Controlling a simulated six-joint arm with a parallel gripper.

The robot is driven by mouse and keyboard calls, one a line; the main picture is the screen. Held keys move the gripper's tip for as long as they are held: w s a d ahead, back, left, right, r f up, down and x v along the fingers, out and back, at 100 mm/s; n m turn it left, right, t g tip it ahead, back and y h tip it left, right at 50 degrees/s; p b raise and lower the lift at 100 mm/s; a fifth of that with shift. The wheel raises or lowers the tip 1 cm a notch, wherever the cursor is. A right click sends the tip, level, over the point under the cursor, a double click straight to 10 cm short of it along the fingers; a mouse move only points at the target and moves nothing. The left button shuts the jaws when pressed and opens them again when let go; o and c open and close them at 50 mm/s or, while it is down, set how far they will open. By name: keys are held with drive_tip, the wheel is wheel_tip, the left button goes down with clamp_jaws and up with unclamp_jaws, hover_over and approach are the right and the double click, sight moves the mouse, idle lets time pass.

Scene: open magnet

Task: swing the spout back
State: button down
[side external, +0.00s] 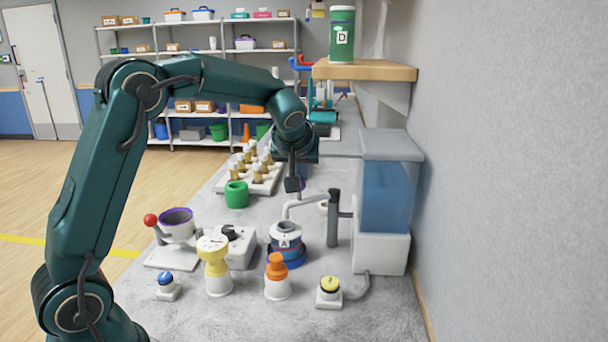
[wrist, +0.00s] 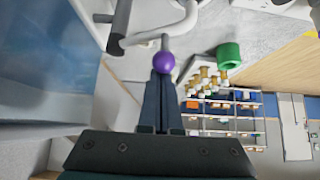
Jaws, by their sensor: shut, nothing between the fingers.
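The spout (side external: 304,204) is a light grey bent pipe that runs from a dark upright post (side external: 333,218) to above the white vessel marked A (side external: 285,242). In the wrist view the spout (wrist: 140,38) crosses the top, with a rod ending in a purple ball (wrist: 163,62). My gripper (side external: 293,184) is above and behind the vessel in the side view. In the wrist view my gripper's fingers (wrist: 162,82) are together and empty, with their tips right by the purple ball. I cannot tell whether they touch it.
A blue water tank (side external: 386,195) stands right of the post by the wall. A green ring-shaped pot (side external: 236,194) and a tray of several brown-topped bottles (side external: 254,172) lie left. An orange-topped piece (side external: 277,277) and a yellow button (side external: 329,287) stand in front.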

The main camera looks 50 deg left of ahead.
drive_tip(key=shift+d, duration=0.15)
drive_tip(key=w+d+n+g+y, duration=0.1)
drive_tip(key=d+n, duration=0.1)
drive_tip(key=d, duration=0.5)
drive_tip(key=shift+w+d, duration=0.15)
drive_tip(key=shift+w, duration=0.05)
idle(0.6)
idle(0.5)
drive_tip(key=shift+d, duration=0.1)
drive_tip(key=v, duration=0.5)
drive_tip(key=shift+w, duration=0.15)
